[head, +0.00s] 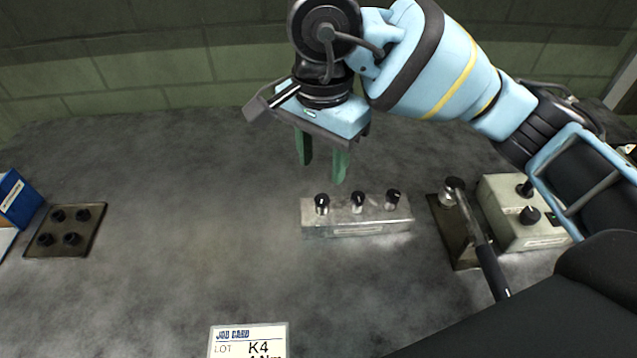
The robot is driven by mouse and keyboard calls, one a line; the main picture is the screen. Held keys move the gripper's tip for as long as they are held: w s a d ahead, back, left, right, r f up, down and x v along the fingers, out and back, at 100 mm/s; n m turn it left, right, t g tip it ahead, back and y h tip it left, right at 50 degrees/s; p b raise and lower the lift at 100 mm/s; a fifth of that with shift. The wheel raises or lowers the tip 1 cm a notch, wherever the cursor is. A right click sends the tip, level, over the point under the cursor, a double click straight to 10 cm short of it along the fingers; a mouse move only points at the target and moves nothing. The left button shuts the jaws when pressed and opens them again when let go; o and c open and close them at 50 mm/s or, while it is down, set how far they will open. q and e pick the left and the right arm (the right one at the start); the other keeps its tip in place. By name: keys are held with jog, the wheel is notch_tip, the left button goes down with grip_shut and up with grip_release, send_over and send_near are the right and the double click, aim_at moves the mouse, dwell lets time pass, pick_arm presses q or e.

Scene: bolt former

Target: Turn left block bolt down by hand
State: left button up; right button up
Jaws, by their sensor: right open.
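A grey metal block (357,222) lies on the table at centre right, with three black-headed bolts in a row on its top. The left block bolt (321,203) stands upright at the block's left end. The middle bolt (358,202) and the right bolt (392,199) stand beside it. My right gripper (323,166) is above and behind the left part of the block, its green fingers apart and pointing down. Nothing is between the fingers, and they look clear of the bolts. My left gripper is not in view.
A lever tool with a dark handle (491,270) stands on a plate right of the block, beside a box with black knobs (513,235). A job card (248,340) lies in front. The middle-left table is clear.

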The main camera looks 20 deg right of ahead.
aim_at(321, 200)
notch_tip(321, 200, down, 8)
jog(key=shift+w+r+b, duration=0.1)
jog(key=shift+r+b, duration=0.15)
jog(key=shift+b, duration=0.05)
jog(key=shift+c, duration=0.2)
grip_shut()
